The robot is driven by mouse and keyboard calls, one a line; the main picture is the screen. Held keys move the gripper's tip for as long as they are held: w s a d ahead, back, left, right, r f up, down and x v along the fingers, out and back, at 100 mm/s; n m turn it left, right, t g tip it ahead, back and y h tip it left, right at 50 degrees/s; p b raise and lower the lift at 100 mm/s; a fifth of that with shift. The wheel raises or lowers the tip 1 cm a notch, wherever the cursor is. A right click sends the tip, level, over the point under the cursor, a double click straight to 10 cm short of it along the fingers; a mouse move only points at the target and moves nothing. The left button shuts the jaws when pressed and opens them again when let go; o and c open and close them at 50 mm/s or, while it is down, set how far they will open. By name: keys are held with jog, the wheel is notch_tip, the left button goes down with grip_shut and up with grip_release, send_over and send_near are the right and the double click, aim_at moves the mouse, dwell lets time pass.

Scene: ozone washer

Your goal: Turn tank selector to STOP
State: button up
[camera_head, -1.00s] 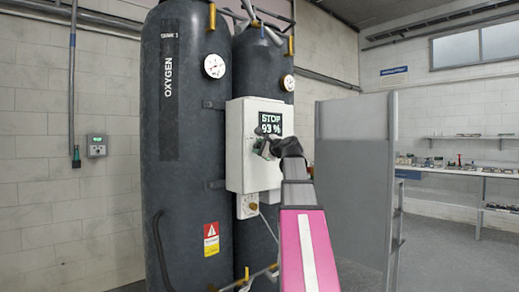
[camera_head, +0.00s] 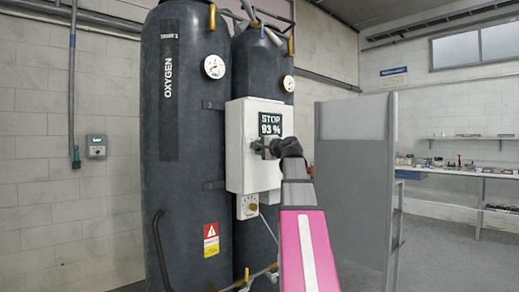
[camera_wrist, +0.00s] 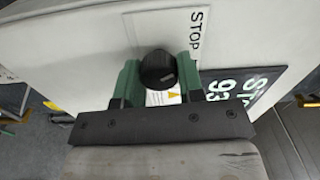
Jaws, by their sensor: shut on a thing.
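The tank selector is a black round knob (camera_wrist: 158,69) on the front of the white control box (camera_head: 235,150). My gripper (camera_head: 262,148) is at the box front, just under the display. In the wrist view its green fingers (camera_wrist: 159,80) stand one on each side of the knob, shut on it. A printed STOP label (camera_wrist: 198,28) is on a pale plate beside the knob. The display (camera_head: 270,124) reads STOP and 93 %; part of it also shows in the wrist view (camera_wrist: 238,92). In the head view my gripper hides the knob. I cannot make out the knob's pointer.
Two dark tanks, the front one marked OXYGEN (camera_head: 185,190), stand beside and behind the box. A small dial unit (camera_head: 247,207) with a cable is below it. A grey panel (camera_head: 350,180) stands right of my arm. A bench (camera_head: 470,173) is at the far right.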

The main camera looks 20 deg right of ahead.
dwell(0.3)
jog(key=o, duration=0.9)
jog(key=v, duration=1)
jog(key=shift+s+d, duration=0.15)
jog(key=shift+s, duration=0.25)
